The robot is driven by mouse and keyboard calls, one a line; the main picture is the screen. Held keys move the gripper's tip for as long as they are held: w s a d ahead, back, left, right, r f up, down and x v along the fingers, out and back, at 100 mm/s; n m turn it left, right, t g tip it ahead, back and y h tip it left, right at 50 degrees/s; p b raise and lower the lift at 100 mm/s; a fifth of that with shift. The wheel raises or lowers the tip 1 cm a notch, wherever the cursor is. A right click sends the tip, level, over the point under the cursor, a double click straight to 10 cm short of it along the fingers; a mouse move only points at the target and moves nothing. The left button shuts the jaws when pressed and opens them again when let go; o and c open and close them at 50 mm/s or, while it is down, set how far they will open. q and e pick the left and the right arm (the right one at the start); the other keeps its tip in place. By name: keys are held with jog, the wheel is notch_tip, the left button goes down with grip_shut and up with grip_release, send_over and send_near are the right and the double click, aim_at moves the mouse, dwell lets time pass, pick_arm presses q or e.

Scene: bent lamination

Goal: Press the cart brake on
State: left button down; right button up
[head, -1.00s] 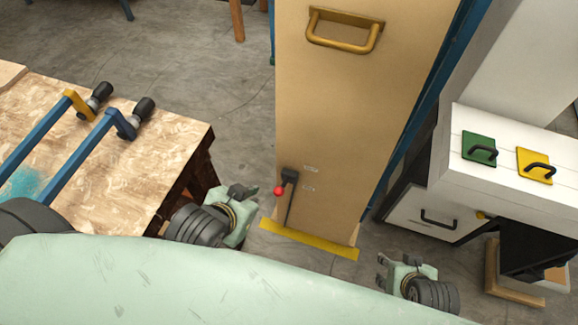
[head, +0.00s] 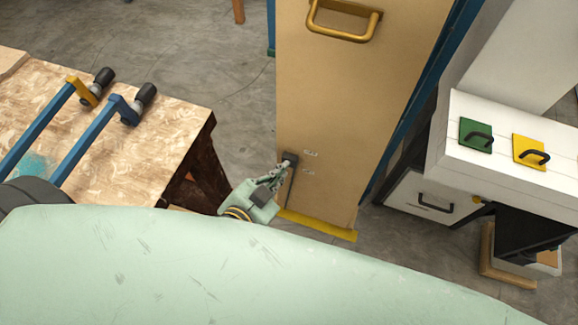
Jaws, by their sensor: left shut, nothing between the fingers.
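The cart (head: 335,110) is a tall tan panel with a brass handle (head: 343,22) near its top and a yellow strip (head: 325,226) along its bottom edge. The brake lever (head: 291,160) is a dark piece over a slot low on the panel's left side, beside two small pale labels. My left gripper (head: 281,172) is shut, with its fingertips at the lever, touching it or very close. The fingers hide the lever's red knob. My right gripper is out of view.
A wooden workbench (head: 110,150) with two blue bar clamps (head: 85,145) stands at the left. A white cabinet (head: 480,170) with green and yellow handled blocks stands at the right. Concrete floor lies open between the bench and the cart.

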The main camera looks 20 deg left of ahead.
pick_arm(q)
jog(key=shift+d+r, duration=0.15)
jog(key=shift+d, duration=0.3)
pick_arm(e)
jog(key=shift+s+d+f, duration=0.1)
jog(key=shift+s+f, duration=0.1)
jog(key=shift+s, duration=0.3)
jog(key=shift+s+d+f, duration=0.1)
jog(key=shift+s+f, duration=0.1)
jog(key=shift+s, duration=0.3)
pick_arm(q)
jog(key=w+f, duration=0.6)
jog(key=f, duration=0.1)
jog(key=shift+w, duration=0.15)
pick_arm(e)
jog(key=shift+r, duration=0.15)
pick_arm(q)
jog(key=shift+a, duration=0.2)
